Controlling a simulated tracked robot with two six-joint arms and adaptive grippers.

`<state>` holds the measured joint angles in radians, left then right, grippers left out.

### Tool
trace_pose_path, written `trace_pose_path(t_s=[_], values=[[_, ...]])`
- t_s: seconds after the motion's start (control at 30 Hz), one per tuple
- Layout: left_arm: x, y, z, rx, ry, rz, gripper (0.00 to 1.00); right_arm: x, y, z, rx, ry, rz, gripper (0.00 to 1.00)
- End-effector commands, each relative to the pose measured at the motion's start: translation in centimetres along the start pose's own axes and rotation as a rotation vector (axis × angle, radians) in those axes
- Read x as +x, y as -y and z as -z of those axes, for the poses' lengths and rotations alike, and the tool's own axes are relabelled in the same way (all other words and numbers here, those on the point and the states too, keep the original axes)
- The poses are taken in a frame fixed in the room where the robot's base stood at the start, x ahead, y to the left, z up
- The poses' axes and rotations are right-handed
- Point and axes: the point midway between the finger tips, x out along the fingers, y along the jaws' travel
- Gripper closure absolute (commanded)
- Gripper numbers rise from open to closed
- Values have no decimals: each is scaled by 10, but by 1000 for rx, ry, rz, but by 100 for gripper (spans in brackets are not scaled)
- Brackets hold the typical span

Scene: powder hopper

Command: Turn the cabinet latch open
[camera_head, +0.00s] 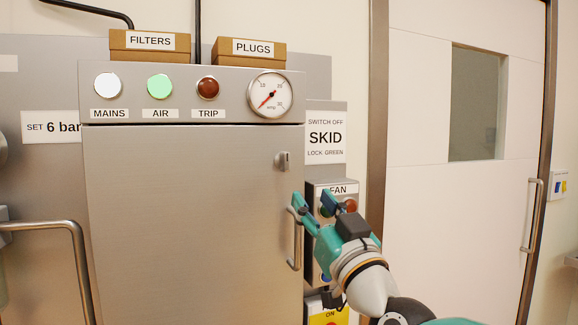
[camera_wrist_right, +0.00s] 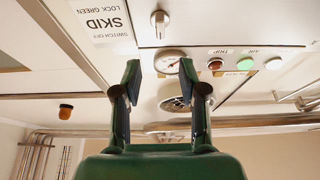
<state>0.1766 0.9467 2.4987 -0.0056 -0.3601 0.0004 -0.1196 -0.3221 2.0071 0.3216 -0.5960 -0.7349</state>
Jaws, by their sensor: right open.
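The cabinet latch (camera_head: 283,160) is a small grey turn-knob with an upright grip on the upper right of the closed metal cabinet door (camera_head: 190,210). It also shows in the right wrist view (camera_wrist_right: 160,22), beyond the fingertips. My right gripper (camera_head: 312,198) is open and empty, below and to the right of the latch and apart from it. Its left finger is in front of the top of the vertical door handle (camera_head: 296,240). In the right wrist view both spread fingers (camera_wrist_right: 160,75) show with nothing between them. My left gripper is not in view.
A gauge (camera_head: 270,95) and several lamps line the panel above the door. Boxes marked FILTERS (camera_head: 150,46) and PLUGS (camera_head: 245,52) stand on top. The FAN box (camera_head: 338,189) is right behind my right gripper. A grey bent bar (camera_head: 75,235) stands at left.

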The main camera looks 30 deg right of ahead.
Motion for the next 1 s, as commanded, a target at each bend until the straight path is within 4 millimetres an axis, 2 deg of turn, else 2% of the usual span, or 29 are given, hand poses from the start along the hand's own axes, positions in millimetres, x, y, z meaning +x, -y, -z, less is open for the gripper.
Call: trace_pose_path(t_s=[0.03, 0.3, 0.5, 0.7, 1.0], values=[[-4, -1, 0, 0, 0, 0, 60, 12, 0, 0, -3, 3, 0, 58], [-19, -7, 0, 0, 0, 0, 60, 72, 0, 1, -2, 4, 0, 58], [-30, -11, 0, 0, 0, 0, 60, 108, 0, 1, -1, 2, 0, 58], [-35, -12, 0, 0, 0, 0, 60, 126, 0, 0, 0, 2, 0, 58], [-35, -13, 0, 0, 0, 0, 60, 129, 0, -1, 0, 1, 0, 58]])
